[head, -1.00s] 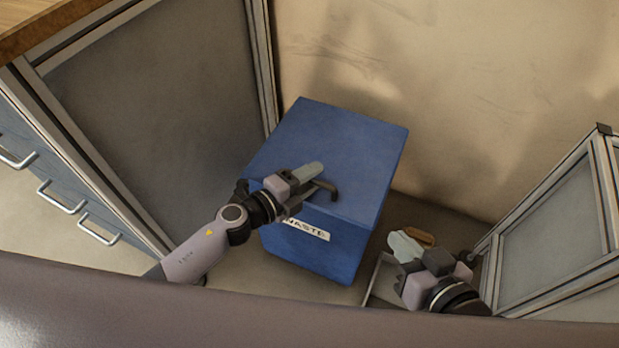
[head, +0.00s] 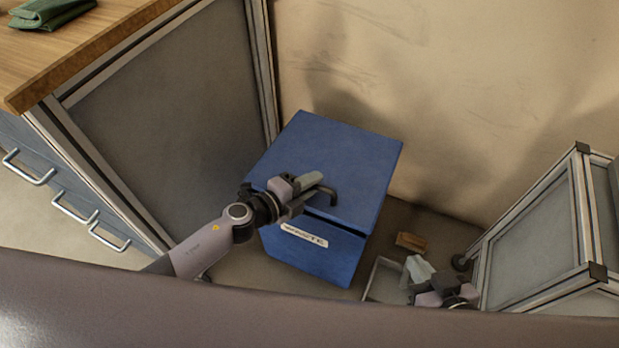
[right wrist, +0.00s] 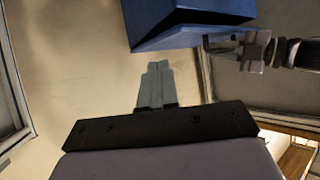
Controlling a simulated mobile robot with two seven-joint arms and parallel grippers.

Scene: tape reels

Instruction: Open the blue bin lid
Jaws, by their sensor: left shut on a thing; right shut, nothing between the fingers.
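The blue bin (head: 345,150) stands on the floor against the wall, with a white "WASTE" label (head: 304,235) on its front. A dark gap shows under the front edge of its lid (head: 330,140), so the lid looks slightly raised. My left gripper (head: 314,186) is shut on the dark lid handle (head: 331,193) at the front edge; its fingers partly hide the handle. The bin (right wrist: 180,15) and my left gripper (right wrist: 240,42) also show in the right wrist view. My right gripper (head: 419,268) is shut and empty, low to the right of the bin; its fingers (right wrist: 155,87) touch nothing.
A grey-panelled bench (head: 165,120) with drawer handles stands at the left, a green cloth (head: 48,10) on its wooden top. A framed panel (head: 535,225) stands at the right. A small brown block (head: 411,242) and a pale open tray (head: 383,280) lie right of the bin.

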